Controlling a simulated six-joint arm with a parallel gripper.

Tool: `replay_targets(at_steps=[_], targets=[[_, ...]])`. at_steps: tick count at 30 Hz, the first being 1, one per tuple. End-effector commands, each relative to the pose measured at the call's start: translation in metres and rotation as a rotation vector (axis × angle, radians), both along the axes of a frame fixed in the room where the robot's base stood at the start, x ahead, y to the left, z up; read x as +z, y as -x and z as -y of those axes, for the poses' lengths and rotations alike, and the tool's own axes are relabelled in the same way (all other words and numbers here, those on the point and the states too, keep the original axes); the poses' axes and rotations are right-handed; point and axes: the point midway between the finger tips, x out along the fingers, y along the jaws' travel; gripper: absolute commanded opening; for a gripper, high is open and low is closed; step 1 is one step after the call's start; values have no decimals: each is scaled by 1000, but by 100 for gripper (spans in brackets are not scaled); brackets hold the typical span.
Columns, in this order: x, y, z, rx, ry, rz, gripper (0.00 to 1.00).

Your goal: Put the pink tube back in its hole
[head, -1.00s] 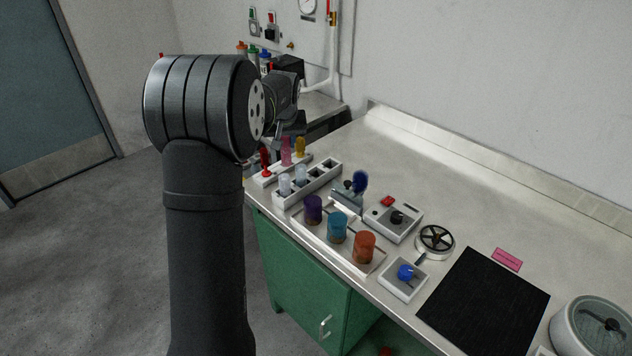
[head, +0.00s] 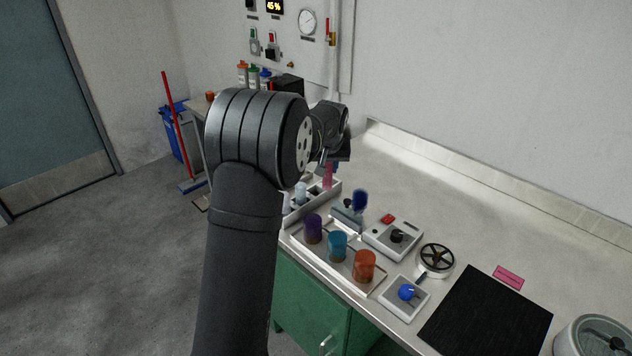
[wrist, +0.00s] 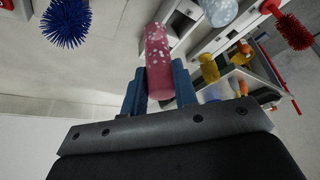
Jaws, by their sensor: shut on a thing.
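The pink tube (wrist: 158,52) is speckled with white and stands between the two blue fingers of my gripper (wrist: 160,82) in the wrist view. The fingers are shut on it. In the head view the pink tube (head: 328,174) hangs below my gripper (head: 332,158), at the far part of the white rack (head: 287,217). My arm hides much of that rack. Pale tubes (head: 300,193) stand in the rack near it. In the wrist view the rack (wrist: 184,22) with dark square openings lies beyond the tube. I cannot tell whether the tube's end is in a hole.
A tray with purple (head: 313,229), teal (head: 338,246) and orange (head: 364,266) jars stands in front of the rack. A blue brush (head: 360,201) stands beside the rack. A red brush (wrist: 291,30) and a yellow item (wrist: 208,68) show in the wrist view. The back counter is clear.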

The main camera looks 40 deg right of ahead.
Motion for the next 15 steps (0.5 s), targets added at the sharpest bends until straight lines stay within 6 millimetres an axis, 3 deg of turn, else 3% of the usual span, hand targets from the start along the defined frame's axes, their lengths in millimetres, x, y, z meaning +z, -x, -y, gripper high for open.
replay_targets(at_steps=[3,6,11,15], targets=[[-15,-25,-3,1,-1,0,5],[-23,-37,-4,2,-1,-1,5],[-29,-44,-4,-1,0,0,5],[-45,-44,-4,-2,-2,-1,5]])
